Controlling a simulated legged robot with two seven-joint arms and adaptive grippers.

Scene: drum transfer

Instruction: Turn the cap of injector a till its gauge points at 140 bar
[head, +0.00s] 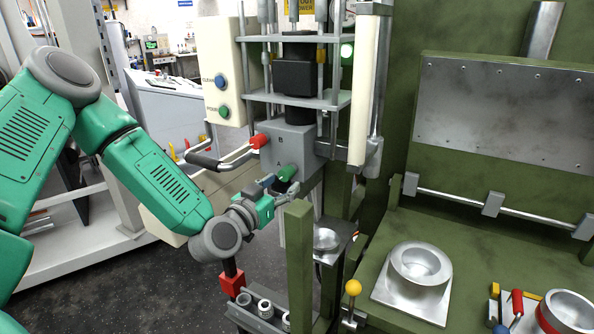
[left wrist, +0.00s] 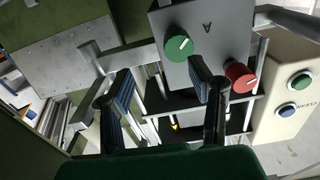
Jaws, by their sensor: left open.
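A grey block (head: 290,142) carries the letters B and A, with a red cap (head: 259,141) beside B and a green cap (head: 287,172) below A. In the left wrist view the green cap (left wrist: 179,45), with a white line on its face, sits beside the upside-down A; the red cap (left wrist: 239,76) is to its right. My left gripper (head: 281,186) is close to the green cap. In the left wrist view its two fingers (left wrist: 160,72) are apart, with nothing between them; the green cap lies beyond them. I cannot make out a gauge reading. My right gripper is not in view.
A cream panel (head: 222,70) with blue and green buttons stands left of the block. A bent handle (head: 222,160) juts out near the red cap. A green post (head: 298,262) rises close to my left wrist. A green bench (head: 385,255) bears metal cups at right.

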